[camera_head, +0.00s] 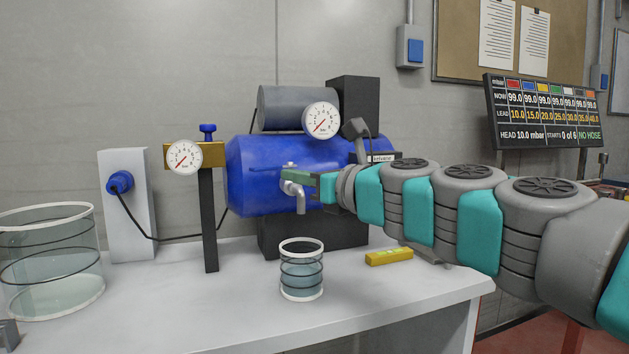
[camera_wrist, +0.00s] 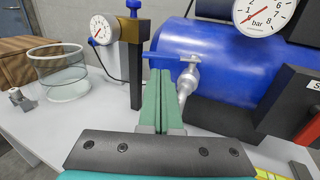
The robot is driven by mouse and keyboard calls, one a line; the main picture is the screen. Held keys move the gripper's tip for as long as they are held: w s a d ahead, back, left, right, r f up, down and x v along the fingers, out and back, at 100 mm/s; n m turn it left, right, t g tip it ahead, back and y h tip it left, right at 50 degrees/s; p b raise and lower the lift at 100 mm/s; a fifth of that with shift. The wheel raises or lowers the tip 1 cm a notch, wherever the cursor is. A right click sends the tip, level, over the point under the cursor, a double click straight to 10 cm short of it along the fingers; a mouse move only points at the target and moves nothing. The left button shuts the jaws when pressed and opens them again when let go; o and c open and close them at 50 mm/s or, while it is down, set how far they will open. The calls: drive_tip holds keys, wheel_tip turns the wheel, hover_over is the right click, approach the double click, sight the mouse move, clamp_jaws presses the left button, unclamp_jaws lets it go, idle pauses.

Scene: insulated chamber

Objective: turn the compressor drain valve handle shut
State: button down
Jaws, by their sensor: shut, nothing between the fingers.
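The compressor is a blue tank (camera_head: 262,160) on the bench, also in the wrist view (camera_wrist: 222,62). Its grey drain valve (camera_head: 298,196) sticks out low on the front, with a spout bent downward. In the wrist view the valve (camera_wrist: 188,80) is just right of my fingers, and its thin handle (camera_wrist: 176,57) lies crosswise just beyond the fingertips. My gripper (camera_head: 288,176) is at the valve, with its green fingers shut together and empty; they show end-on in the wrist view (camera_wrist: 160,74). Whether a fingertip touches the handle cannot be told; part of the valve is hidden behind my gripper.
A small ringed glass jar (camera_head: 302,272) stands below the valve. A yellow level (camera_head: 389,257) lies to its right. A gauge post (camera_head: 208,220) with a blue knob stands left of the tank, and a large glass jar (camera_head: 50,262) is at the far left.

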sight(274, 167)
drive_tip(key=shift+x, duration=2.55)
drive_tip(key=shift+s+a, duration=0.1)
drive_tip(key=shift+a, duration=0.05)
